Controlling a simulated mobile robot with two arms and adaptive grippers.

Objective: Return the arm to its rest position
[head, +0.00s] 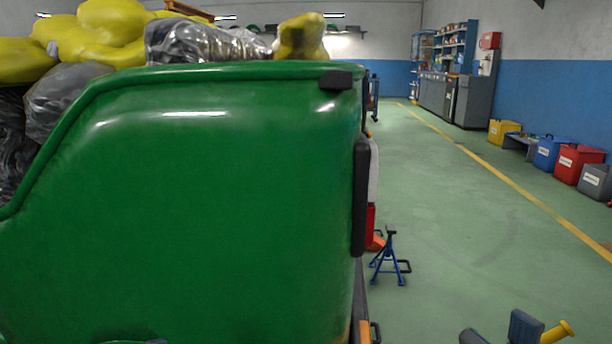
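The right gripper (499,335) shows only in part at the bottom right edge of the head view, as two dark blue-grey pieces with a small gap between them. A yellow cylinder with a flared end (557,332) sticks out just right of the larger piece; I cannot tell whether the gripper touches it. Most of the gripper and its arm are cut off by the frame. My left gripper does not show. The green rickshaw body (210,200) fills the left and middle, to the left of the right gripper.
Yellow and grey sacks (105,32) lie on the rickshaw. A blue jack stand (391,260) stands on the floor beside its rear. Several bins, among them a red one (577,165), line the right wall. Grey cabinets (472,101) stand farther back. The floor between is open.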

